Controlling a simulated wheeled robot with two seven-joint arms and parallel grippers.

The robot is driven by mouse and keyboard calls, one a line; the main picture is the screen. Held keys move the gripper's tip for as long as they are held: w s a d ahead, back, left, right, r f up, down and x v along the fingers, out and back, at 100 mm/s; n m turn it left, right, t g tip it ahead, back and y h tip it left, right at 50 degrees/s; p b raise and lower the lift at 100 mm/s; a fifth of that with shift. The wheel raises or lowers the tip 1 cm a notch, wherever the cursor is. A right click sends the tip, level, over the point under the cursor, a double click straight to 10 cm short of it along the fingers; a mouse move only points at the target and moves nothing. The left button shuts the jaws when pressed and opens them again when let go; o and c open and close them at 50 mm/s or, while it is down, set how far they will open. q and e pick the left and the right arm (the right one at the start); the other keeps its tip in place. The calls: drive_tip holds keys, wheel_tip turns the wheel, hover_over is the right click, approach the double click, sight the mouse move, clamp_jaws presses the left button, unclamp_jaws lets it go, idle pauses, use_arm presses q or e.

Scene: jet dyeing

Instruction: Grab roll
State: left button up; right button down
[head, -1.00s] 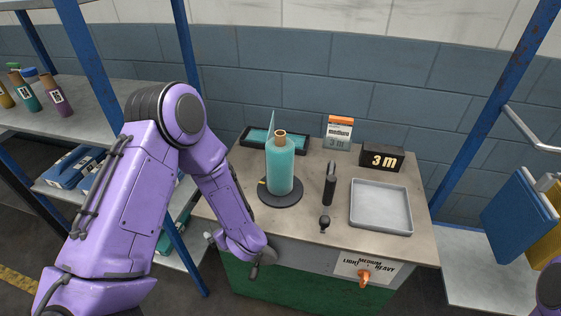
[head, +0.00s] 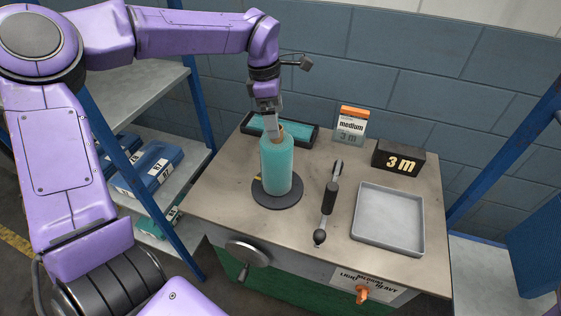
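The teal roll (head: 277,168) stands upright on a dark round base (head: 280,200) on the table. The brown end of its core (head: 293,130) shows at the top. My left gripper (head: 271,131) points down from above, with its fingers at the core end of the roll. One finger covers part of the core. I cannot tell whether the fingers are around the core or only beside it, or whether they are shut. My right gripper is not in view.
A dark tray with a teal inside (head: 301,134) lies behind the roll. A handwheel (head: 247,253) sits on the front.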

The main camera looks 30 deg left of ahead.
sight(277, 160)
use_arm(q)
wheel_tip(277, 160, down, 7)
drive_tip(key=p, duration=0.1)
drive_tip(key=shift+w+d+r+p, duration=0.15)
drive_tip(key=shift+d+p, duration=0.2)
drive_tip(key=shift+d, duration=0.05)
drive_tip(key=c, duration=1.5)
drive_tip(key=shift+r, duration=0.1)
